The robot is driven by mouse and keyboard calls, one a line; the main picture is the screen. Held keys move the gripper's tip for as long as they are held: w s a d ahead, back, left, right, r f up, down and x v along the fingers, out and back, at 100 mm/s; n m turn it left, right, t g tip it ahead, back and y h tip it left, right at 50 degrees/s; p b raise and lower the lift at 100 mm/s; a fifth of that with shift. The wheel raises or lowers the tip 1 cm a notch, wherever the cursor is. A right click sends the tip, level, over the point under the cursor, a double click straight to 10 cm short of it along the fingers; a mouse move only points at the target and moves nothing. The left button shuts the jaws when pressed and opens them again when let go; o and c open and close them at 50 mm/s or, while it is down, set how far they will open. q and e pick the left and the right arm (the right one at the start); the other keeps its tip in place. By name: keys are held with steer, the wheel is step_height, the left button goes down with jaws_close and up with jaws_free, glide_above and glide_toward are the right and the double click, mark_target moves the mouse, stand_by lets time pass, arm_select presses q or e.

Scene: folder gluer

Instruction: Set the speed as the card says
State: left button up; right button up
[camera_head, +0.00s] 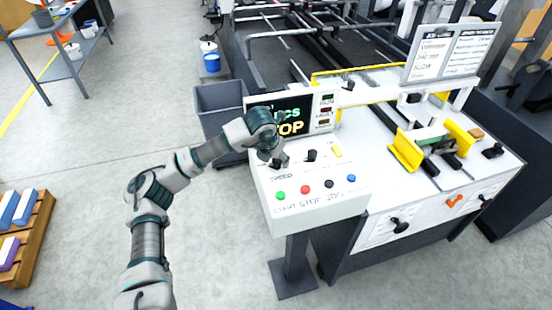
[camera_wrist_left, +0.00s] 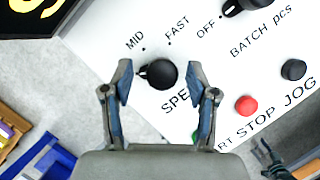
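The white control panel (camera_head: 310,190) stands at the near left corner of the machine. Its black SPEED knob (camera_wrist_left: 161,74) has MID and FAST marks beside it in the left wrist view; I cannot tell its setting for sure. My left gripper (camera_wrist_left: 160,80) is open, with one finger on each side of the knob and gaps between. In the head view this gripper (camera_head: 275,155) covers much of the knob. Two printed sheets (camera_head: 433,51) (camera_head: 467,50) stand on a board at the back right; their text is too small to read.
A BATCH knob (camera_head: 312,155) sits right of the SPEED knob. Green START (camera_head: 281,196), red STOP (camera_head: 305,189), black JOG (camera_head: 329,184) and blue (camera_head: 351,178) buttons line the front. A grey bin (camera_head: 215,98) stands behind left.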

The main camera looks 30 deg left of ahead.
arm_select(q)
steer(key=v, duration=1.1)
steer(key=shift+r, duration=0.4)
steer(key=shift+s, duration=0.15)
